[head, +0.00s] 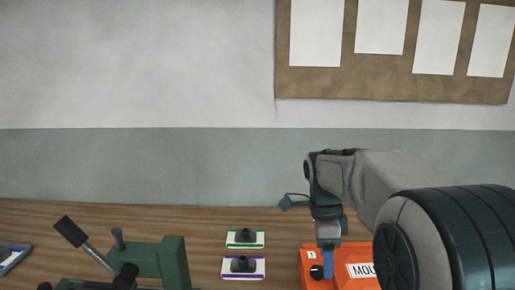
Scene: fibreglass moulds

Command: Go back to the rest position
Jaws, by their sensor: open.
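My gripper (327,238) points down at the right of the head view, above and partly in front of an orange box (345,252) with a white label that begins "MOU". The gripper is open. A blue piece (328,264) shows just below it, against the box; I cannot tell whether it is a fingertip or a separate thing. My arm hides the right part of the box.
A wooden bench (205,225) runs along the wall. Two small pads with black knobs, one green-edged (245,240) and one purple-edged (243,266), lie left of the box. A green clamp device (160,262) with levers stands farther left. A blue tray (14,258) is at the left edge.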

